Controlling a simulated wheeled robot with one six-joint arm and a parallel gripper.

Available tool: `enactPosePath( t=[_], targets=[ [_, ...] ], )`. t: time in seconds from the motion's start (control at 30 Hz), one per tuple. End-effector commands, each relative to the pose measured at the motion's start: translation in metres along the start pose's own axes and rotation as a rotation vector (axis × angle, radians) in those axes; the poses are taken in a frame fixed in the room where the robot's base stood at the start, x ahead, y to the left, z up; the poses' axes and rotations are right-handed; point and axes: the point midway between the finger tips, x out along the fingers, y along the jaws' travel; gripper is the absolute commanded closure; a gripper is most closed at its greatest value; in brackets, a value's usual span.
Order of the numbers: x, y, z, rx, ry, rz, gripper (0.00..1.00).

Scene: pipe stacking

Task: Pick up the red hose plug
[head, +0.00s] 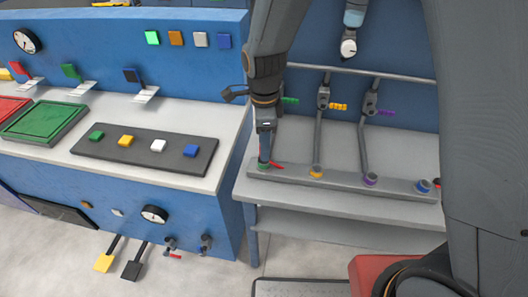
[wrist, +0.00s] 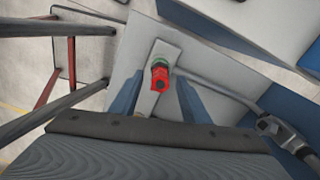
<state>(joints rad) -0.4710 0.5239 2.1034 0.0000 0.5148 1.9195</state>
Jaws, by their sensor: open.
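The red hose plug (wrist: 160,77) shows in the wrist view, lying between my two blue fingers, with a green ring (wrist: 161,63) just behind it. In the head view a small red part (head: 277,165) shows beside my fingertips, near the left end of a grey bar (head: 340,180) on the bench. My gripper (head: 264,160) points down over that end. In the wrist view my gripper (wrist: 160,96) is open, with a finger on each side of the plug. I cannot tell whether either finger touches it.
Orange (head: 316,173), purple (head: 370,180) and blue (head: 423,186) fittings sit along the bar to the right. Grey pipes with coloured valve handles (head: 338,106) rise behind it. A blue console (head: 190,235) with buttons and levers stands close on the left.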

Motion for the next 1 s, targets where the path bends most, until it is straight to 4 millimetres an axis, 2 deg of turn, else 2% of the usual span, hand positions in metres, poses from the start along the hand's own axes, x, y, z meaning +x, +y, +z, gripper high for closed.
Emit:
enactPosePath(
  t=[0.13,0.37,0.43,0.63,1.0],
  targets=[
    [0.0095,0.0003,-0.0002,0.000,0.000,0.000,0.58],
    [0.0113,0.0000,-0.0001,0.000,0.000,-0.001,0.58],
    [0.0112,0.0000,-0.0001,0.000,0.000,-0.001,0.65],
    [0.0111,0.0001,-0.0001,-0.001,0.000,-0.001,0.98],
    [0.0102,-0.0002,0.0000,-0.001,0.000,-0.001,1.00]
  ],
)
